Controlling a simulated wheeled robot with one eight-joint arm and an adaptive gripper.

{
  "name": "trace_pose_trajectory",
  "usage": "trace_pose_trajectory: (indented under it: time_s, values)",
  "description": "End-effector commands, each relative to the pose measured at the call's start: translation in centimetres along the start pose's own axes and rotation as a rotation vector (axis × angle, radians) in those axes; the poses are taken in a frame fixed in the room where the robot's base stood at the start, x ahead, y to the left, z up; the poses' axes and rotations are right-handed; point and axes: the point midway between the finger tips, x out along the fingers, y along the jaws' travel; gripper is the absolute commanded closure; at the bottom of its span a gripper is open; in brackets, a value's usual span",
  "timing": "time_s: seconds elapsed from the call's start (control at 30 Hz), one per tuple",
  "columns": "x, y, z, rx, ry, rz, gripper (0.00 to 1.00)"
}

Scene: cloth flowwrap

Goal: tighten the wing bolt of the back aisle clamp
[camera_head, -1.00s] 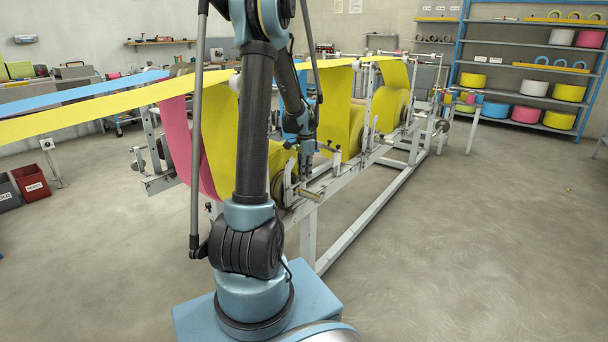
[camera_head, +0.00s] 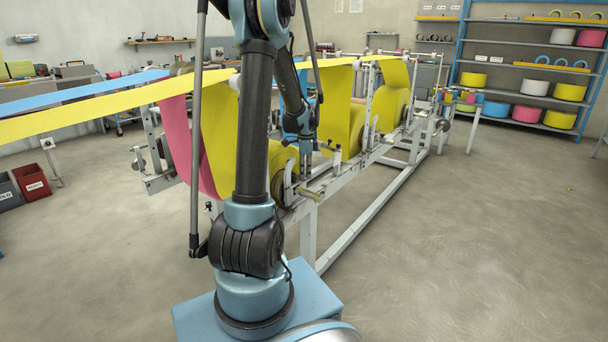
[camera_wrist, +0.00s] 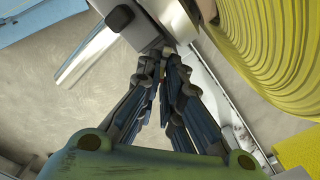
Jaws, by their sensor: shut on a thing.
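My gripper (camera_wrist: 162,62) shows in the wrist view with its jointed fingers closed together at a grey metal block (camera_wrist: 150,35). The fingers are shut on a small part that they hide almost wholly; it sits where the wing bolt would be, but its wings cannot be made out. A black knob (camera_wrist: 120,18) sticks out of the block to the left of the fingertips. In the head view my gripper (camera_head: 305,170) is low at the near side of the frame, beside the nearest yellow roll. Which fittings there belong to the back aisle clamp is too small to tell.
A yellow roll (camera_wrist: 265,45) is close on the right of the fingers, and a shiny metal bar (camera_wrist: 92,52) lies to the left. The white machine frame (camera_head: 350,235) runs away to the back right. Yellow web (camera_head: 110,108) crosses above. The floor at right is clear.

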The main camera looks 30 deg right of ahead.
Motion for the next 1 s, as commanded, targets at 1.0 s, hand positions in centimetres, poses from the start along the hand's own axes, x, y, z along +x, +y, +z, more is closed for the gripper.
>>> trace_pose_trajectory:
  time_s: [1.0]
  values:
    - [-7.0,-0.1,0.1,-0.002,0.000,-0.002,0.85]
